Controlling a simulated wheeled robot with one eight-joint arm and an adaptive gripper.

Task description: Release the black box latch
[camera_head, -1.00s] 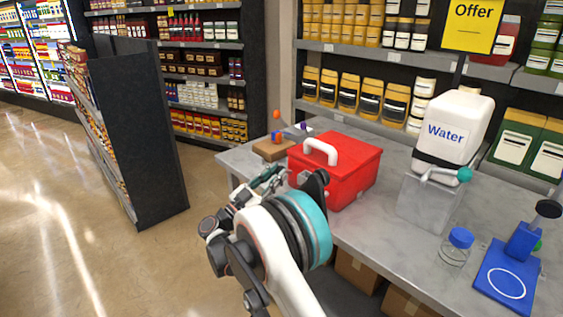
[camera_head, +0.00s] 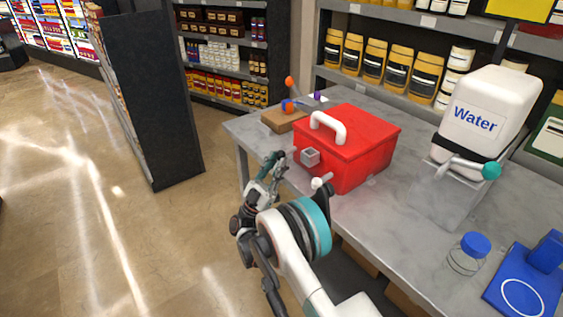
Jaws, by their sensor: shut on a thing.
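A red box (camera_head: 347,152) with a white handle (camera_head: 327,126) on its lid stands on the grey counter; I see no black box. A grey square latch piece (camera_head: 310,157) sticks out from its front left face. A small white knob (camera_head: 321,181) shows low beside the front face. My gripper (camera_head: 274,162) is just left of the latch piece, in front of the counter edge, and looks apart from the box. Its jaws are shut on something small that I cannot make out. The lid looks closed.
The grey counter (camera_head: 384,214) also bears a white water container (camera_head: 484,114) on a clear stand, a blue-capped jar (camera_head: 467,254) and a blue device (camera_head: 525,287). Open floor lies to the left.

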